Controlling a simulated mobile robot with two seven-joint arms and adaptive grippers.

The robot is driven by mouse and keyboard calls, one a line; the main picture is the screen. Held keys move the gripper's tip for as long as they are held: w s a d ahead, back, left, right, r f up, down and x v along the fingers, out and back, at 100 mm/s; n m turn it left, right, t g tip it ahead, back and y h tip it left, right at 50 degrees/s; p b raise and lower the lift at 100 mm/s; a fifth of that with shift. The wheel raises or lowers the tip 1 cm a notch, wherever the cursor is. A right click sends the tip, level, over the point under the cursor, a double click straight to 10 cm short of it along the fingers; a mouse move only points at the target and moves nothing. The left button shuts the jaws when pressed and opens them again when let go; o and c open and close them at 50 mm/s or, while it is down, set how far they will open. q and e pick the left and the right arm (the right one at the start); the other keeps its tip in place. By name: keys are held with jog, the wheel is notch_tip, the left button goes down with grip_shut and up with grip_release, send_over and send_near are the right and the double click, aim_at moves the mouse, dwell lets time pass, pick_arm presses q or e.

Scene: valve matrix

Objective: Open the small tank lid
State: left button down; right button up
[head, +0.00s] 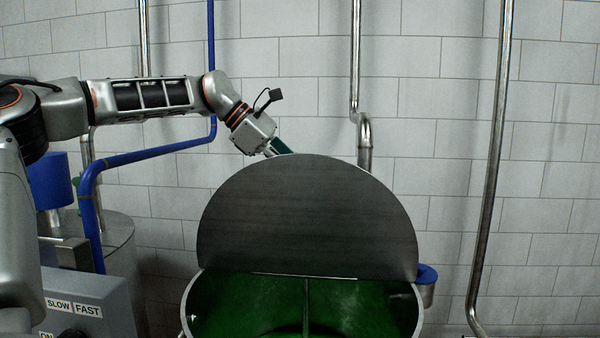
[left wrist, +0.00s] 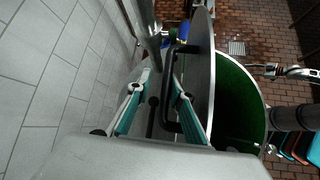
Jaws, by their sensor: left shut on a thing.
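The small tank lid (head: 307,215) is a grey metal half-disc. It stands raised, close to upright, along the middle of the round tank (head: 190,300), whose open half shows a green inside. My left gripper (head: 279,147) reaches in from the left behind the lid, and its fingertips are hidden there in the head view. In the left wrist view, the teal fingers of my left gripper (left wrist: 162,82) are shut on the black lid handle (left wrist: 168,95). The lid (left wrist: 202,75) also shows there, beside the green tank interior (left wrist: 235,100). My right gripper is not in view.
A grey control box (head: 100,300) with SLOW and FAST labels stands at lower left, before another metal tank (head: 120,235). A blue pipe (head: 150,155) and steel pipes (head: 497,130) run along the tiled wall. A blue fitting (head: 427,274) sits right of the lid.

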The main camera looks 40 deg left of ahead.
pick_arm(q)
jog(key=c, duration=2.1)
grip_release()
jog(key=shift+w+a+f, duration=0.35)
jog(key=shift+a+f, duration=0.1)
jog(key=shift+f, duration=0.05)
jog(key=shift+c, duration=0.2)
jog(key=s+a+r, duration=0.1)
jog(key=a+r, duration=0.5)
jog(key=shift+s, duration=0.3)
jog(key=shift+s, duration=0.1)
jog(key=shift+d, duration=0.1)
jog(key=shift+r, duration=0.15)
